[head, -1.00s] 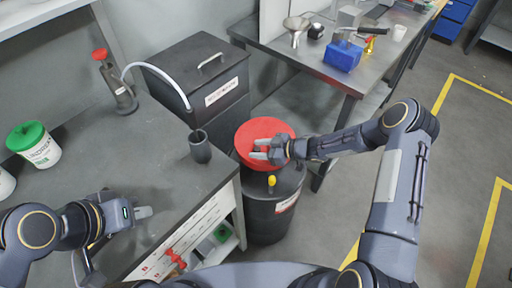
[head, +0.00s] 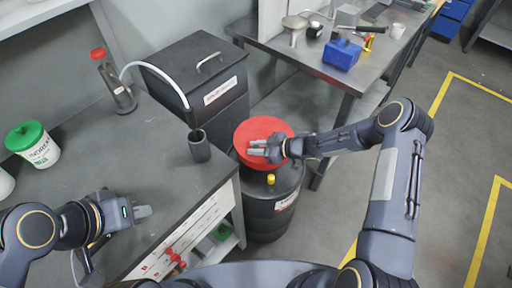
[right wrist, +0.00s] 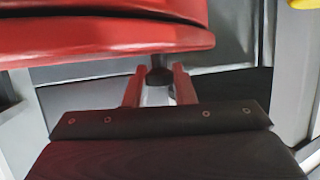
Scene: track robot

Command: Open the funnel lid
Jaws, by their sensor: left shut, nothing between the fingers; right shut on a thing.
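The red round funnel lid (head: 262,128) lies on top of a black drum (head: 266,222). It also fills the top of the right wrist view (right wrist: 100,35). My right gripper (head: 252,148) reaches over the lid from the right. In the right wrist view its two fingers (right wrist: 158,88) are closed on a small dark knob (right wrist: 158,76) just below the red rim. How the knob joins the lid is not clear. The lid looks down on the drum. My left gripper (head: 146,211) is shut and empty over the workbench.
A yellow cap (head: 271,179) stands on the drum's near side. The grey workbench (head: 150,170) at left holds a dark cup (head: 199,146) and a green-lidded tub (head: 33,146). A black bin (head: 197,75) stands behind. Open floor lies at right.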

